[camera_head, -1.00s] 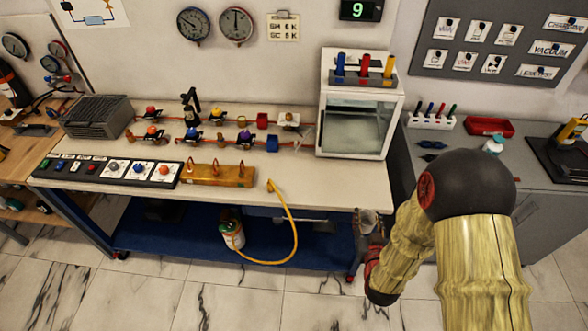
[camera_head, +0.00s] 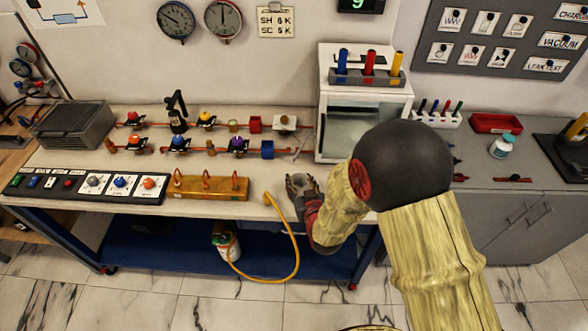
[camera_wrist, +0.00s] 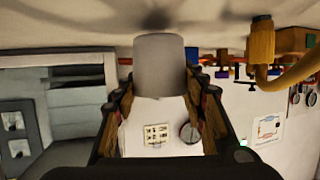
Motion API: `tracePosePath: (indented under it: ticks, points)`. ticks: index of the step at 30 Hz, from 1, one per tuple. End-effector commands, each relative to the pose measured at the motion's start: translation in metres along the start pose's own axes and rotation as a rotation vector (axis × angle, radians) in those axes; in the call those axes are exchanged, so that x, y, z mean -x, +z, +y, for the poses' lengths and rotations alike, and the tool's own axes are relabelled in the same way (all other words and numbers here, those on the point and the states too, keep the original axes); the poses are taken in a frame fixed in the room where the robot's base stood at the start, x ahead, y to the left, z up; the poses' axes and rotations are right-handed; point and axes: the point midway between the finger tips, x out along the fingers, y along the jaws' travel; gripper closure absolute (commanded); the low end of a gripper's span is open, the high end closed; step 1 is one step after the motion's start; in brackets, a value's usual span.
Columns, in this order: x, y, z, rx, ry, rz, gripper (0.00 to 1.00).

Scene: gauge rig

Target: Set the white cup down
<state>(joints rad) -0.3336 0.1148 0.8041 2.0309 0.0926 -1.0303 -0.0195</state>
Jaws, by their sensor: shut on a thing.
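The white cup (camera_wrist: 158,66) looks plain and pale grey in the wrist view, held between both fingers. My gripper (camera_wrist: 158,88) is shut on it. In the head view my gripper (camera_head: 304,186) is over the front part of the pale bench top (camera_head: 272,178), right of the orange block with the yellow hose. The cup is small there and partly hidden by the fingers. A dark shadow lies on the bench just beyond the cup in the wrist view. I cannot tell whether the cup touches the bench.
The orange block (camera_head: 208,188) and its yellow hose (camera_head: 297,235) are close on the left. A glass-fronted chamber (camera_head: 350,130) stands behind to the right. Valves on red pipes (camera_head: 180,145) run along the back. Bare bench lies around the gripper.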

Motion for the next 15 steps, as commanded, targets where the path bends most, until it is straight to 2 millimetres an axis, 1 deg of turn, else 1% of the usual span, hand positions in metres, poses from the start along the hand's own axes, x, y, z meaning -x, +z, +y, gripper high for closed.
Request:
tracePosePath:
  ticks: [1,3,6,11,15]
  points:
    - [-0.01,-0.002,0.0,0.0,0.0,0.001,0.83]
    - [-0.019,-0.006,0.0,0.0,0.0,0.0,0.83]
    - [-0.027,-0.009,0.0,0.0,0.0,0.0,0.83]
    - [-0.035,-0.012,0.0,0.0,0.0,0.0,0.83]
    - [-0.052,-0.018,0.0,0.0,0.001,0.001,0.83]
